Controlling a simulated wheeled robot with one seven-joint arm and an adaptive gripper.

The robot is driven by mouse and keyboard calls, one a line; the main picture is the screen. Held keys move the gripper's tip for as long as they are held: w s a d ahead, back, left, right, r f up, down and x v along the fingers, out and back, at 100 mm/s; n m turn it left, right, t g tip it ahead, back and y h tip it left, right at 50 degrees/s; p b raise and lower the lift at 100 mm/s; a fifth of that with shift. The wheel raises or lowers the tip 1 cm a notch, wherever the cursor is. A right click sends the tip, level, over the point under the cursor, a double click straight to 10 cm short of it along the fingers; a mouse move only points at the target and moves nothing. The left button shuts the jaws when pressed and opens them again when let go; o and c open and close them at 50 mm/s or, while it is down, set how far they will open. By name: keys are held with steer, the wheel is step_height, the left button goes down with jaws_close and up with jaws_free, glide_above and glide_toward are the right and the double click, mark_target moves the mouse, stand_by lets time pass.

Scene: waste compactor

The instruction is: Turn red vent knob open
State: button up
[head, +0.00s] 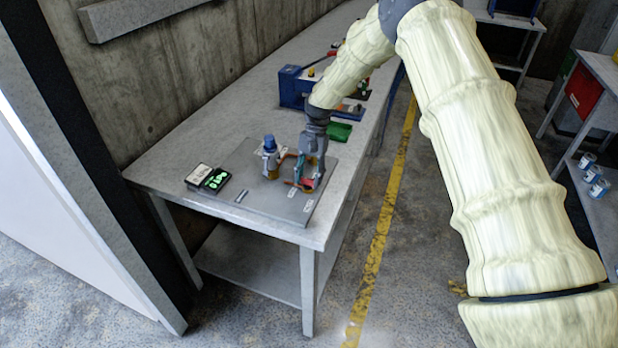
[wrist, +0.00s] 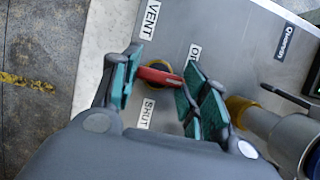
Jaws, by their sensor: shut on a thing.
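The red vent knob (wrist: 160,77) is a flat red bar over a round brass-coloured base on a grey metal panel (wrist: 225,20). In the wrist view the bar lies nearly crosswise, between the label SHUT (wrist: 146,115) and a partly hidden label starting with O (wrist: 194,53). My gripper (wrist: 160,82) has its green-padded fingers on either end of the bar and is shut on it. In the head view my gripper (head: 308,178) points down at the panel's right end, and a bit of red (head: 299,184) shows by its fingers.
A blue-topped valve fitting (head: 270,158) stands just left of my gripper. A small display with green digits (head: 215,180) lies further left. A green block (head: 339,132) and a blue machine (head: 293,87) sit further back on the bench (head: 160,170). The label VENT (wrist: 150,20) is above the knob.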

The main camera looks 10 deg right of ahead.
steer(key=shift+w+r, duration=0.15)
steer(key=shift+r, duration=0.05)
steer(key=o, duration=1)
steer(key=shift+f, duration=0.1)
steer(key=v, duration=1.2)
